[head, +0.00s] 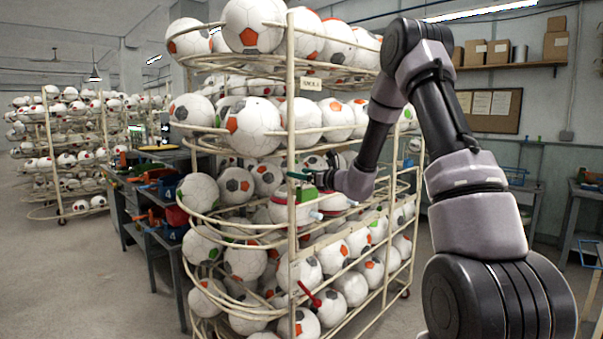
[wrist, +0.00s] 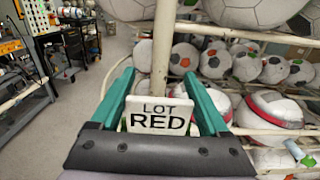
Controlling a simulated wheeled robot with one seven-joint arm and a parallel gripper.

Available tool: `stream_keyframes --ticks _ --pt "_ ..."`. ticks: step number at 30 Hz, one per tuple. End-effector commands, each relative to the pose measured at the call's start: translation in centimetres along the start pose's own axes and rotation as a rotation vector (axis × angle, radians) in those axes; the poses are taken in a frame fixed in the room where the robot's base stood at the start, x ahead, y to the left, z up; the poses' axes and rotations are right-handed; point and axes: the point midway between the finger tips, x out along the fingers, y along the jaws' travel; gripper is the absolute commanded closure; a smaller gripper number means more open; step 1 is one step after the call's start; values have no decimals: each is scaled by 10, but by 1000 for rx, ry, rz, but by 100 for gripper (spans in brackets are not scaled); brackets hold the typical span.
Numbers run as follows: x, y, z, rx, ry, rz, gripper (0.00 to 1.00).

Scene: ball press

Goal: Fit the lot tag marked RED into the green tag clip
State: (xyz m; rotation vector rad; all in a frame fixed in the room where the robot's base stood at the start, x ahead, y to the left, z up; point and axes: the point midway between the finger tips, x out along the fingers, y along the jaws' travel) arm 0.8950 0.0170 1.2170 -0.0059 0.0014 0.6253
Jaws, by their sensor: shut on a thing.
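The lot tag (wrist: 160,115) is a white plate reading LOT RED, seen face-on in the wrist view. My gripper (wrist: 158,108) is shut on it, with a teal finger at each side. In the head view my gripper (head: 305,177) is at the front post of the near rack, about mid-height. A green block, which looks like the green tag clip (head: 304,194), is on that post just below my fingers. In the wrist view the tag hides most of what is behind it. I cannot tell whether tag and clip touch.
The near rack's cream post (wrist: 164,45) rises directly behind the tag. Its wire hoops hold many footballs (head: 253,127) close around my gripper. A red clip (head: 311,295) is lower on the post. A workbench (head: 150,200) stands left; the floor (head: 80,285) there is open.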

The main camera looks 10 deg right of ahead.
Motion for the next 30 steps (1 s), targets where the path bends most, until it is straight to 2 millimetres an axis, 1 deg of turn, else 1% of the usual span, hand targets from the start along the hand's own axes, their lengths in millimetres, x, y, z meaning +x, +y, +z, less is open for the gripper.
stream_keyframes --ticks 14,15,16,17,25,28,30 --pt "0 0 -13 1 1 0 74" --pt "0 0 -12 0 1 0 14" --pt "0 0 -12 0 1 0 2" --pt "0 0 -12 0 1 0 0" --pt "-3 0 -12 0 1 -1 0" --pt "-12 -1 -12 -1 1 -2 0" --pt "-24 -1 -12 0 1 -2 0"
